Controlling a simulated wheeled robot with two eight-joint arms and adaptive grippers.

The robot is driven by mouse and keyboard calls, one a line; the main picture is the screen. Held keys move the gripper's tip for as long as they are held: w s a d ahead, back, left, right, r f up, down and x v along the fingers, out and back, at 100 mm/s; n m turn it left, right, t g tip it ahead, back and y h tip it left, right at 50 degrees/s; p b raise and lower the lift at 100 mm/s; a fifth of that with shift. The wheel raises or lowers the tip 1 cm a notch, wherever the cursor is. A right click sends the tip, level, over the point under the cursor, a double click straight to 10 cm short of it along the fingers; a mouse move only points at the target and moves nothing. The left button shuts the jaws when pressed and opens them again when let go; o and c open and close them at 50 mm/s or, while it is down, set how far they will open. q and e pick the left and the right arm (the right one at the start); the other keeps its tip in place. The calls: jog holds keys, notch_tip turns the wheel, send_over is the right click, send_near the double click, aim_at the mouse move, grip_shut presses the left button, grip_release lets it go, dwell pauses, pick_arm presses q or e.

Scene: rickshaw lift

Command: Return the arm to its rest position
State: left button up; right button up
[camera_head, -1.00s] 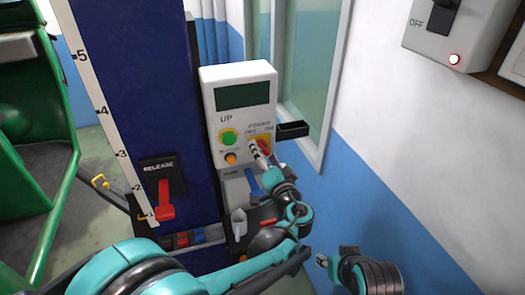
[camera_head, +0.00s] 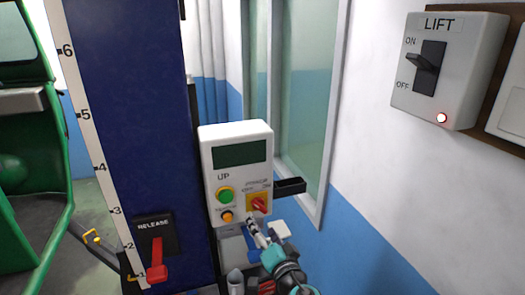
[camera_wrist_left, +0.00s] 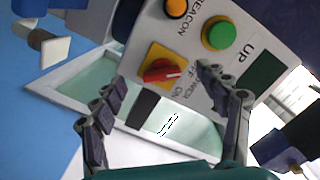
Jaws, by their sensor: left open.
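My left gripper (camera_head: 257,234) is open and sits just below the power knob of a white control box. In the left wrist view its two fingers (camera_wrist_left: 162,78) are spread, with nothing held between them. The red power knob (camera_head: 258,205) on its yellow plate is clear of the gripper in the head view; it also shows beyond the fingers in the left wrist view (camera_wrist_left: 161,71). The control box (camera_head: 236,138) has a dark screen, a green UP button (camera_head: 224,195) and an orange button (camera_head: 226,216). My right gripper is out of view.
A blue lift column (camera_head: 130,110) with a scale and a red release lever (camera_head: 157,262) stands left of the box. A green vehicle (camera_head: 52,160) is at far left. A LIFT switch (camera_head: 437,75) with a lit lamp is on the right wall. A black holder (camera_head: 289,187) juts beside the box.

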pick_arm(q)
jog(key=s+a+f+n+g+b, duration=0.2)
jog(key=s+a+f+g+b, duration=0.15)
jog(key=a+f, duration=0.4)
jog(key=s+a+f+n+g+b, duration=0.1)
jog(key=s+a+f+g+b, duration=0.3)
jog(key=a, duration=0.6)
jog(key=s+a+f+n+g+h+b, duration=0.1)
jog(key=s+f+h, duration=0.4)
jog(key=s+f, duration=0.5)
jog(key=s+n+b, duration=0.1)
jog(key=s+n, duration=0.1)
jog(key=s, duration=0.2)
jog(key=shift+f+g+h+b, duration=0.3)
jog(key=shift+g+b, duration=0.05)
